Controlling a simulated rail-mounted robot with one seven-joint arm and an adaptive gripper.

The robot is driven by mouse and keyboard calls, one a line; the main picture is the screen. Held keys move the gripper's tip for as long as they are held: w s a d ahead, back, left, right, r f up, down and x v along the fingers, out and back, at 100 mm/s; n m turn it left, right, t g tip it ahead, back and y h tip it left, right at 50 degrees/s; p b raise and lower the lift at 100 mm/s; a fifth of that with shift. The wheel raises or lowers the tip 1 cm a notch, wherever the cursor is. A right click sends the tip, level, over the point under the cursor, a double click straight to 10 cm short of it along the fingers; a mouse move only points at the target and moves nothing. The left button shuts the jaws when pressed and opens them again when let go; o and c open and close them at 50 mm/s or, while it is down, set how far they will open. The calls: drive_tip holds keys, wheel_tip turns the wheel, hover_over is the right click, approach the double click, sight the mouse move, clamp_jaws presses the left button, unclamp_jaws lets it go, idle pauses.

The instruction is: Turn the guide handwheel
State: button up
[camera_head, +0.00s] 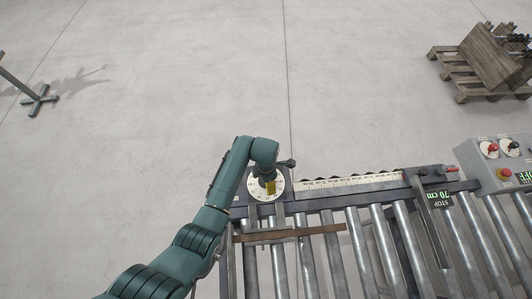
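A round white dial (254,194) with dark markings sits at the left end of the ruler rail and looks like the guide handwheel. My arm reaches in from the lower left and bends down over it. My gripper (268,183) is directly above the dial and covers its middle. A small yellow patch (271,188) shows at the dial's centre; I cannot tell what it belongs to. A dark knob or handle (288,163) sticks out just beyond my wrist. The fingers are too small and hidden to show whether they are open or touch the wheel.
A ruler scale (340,184) runs right from the dial to a stop block (428,178) with a green "70 cm" display. Metal rollers (365,240) and a brown bar (290,234) lie in front. A grey control box (497,162) is at right. Open floor lies behind.

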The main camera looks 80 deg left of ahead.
wheel_tip(320, 180, down, 2)
drive_tip(key=c, duration=1.3)
drive_tip(key=shift+o, duration=0.2)
